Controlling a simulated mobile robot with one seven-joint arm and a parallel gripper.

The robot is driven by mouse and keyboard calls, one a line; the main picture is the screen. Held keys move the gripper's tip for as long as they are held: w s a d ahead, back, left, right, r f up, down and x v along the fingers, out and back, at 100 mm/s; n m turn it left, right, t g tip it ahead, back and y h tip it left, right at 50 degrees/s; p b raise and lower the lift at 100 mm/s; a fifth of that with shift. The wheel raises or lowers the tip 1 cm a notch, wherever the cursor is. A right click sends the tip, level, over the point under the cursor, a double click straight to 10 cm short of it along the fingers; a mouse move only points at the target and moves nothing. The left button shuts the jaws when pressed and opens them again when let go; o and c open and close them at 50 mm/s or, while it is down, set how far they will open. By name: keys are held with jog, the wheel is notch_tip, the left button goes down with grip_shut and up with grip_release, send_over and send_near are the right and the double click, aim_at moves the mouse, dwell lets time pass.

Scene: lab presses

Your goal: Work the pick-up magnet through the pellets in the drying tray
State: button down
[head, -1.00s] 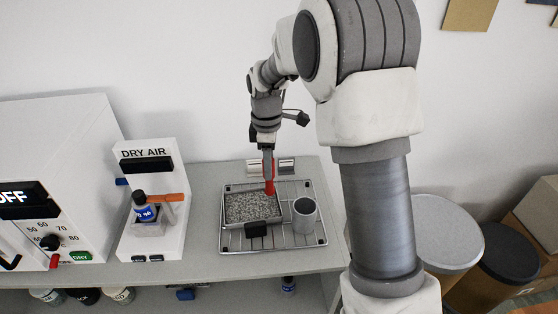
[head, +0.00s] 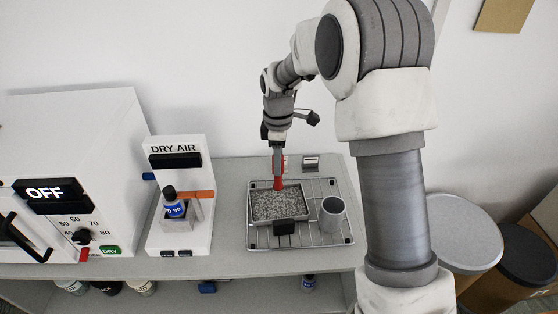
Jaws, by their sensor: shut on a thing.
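The drying tray (head: 256,216) is a metal pan filled with grey speckled pellets (head: 280,202). It sits on a wire rack, with a black handle block (head: 284,227) at its front. The pick-up magnet (head: 279,184) is a red stick-like tool, held upright with its lower end at the pellets near the tray's back edge. My gripper (head: 278,150) is shut on the magnet, above the back of the tray. Whether the tip is sunk into the pellets is too small to tell.
A grey cup (head: 333,214) stands on the wire rack (head: 341,240), right of the tray. A DRY AIR unit (head: 190,240) with a blue-labelled bottle (head: 172,204) stands to the left. The dryer reading OFF (head: 75,140) is further left. Lidded bins (head: 455,235) stand right of the bench.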

aim_at(279, 179)
jog(key=shift+f+b, duration=2.2)
jog(key=shift+f, duration=1.3)
jog(key=w+d, duration=0.1)
jog(key=d, duration=0.2)
jog(key=w+d+p, duration=0.1)
jog(key=d, duration=0.1)
jog(key=shift+w+d, duration=0.1)
jog(key=shift+w, duration=0.2)
jog(key=s+a, duration=0.1)
jog(key=a, duration=1)
jog(key=shift+s+d, duration=0.1)
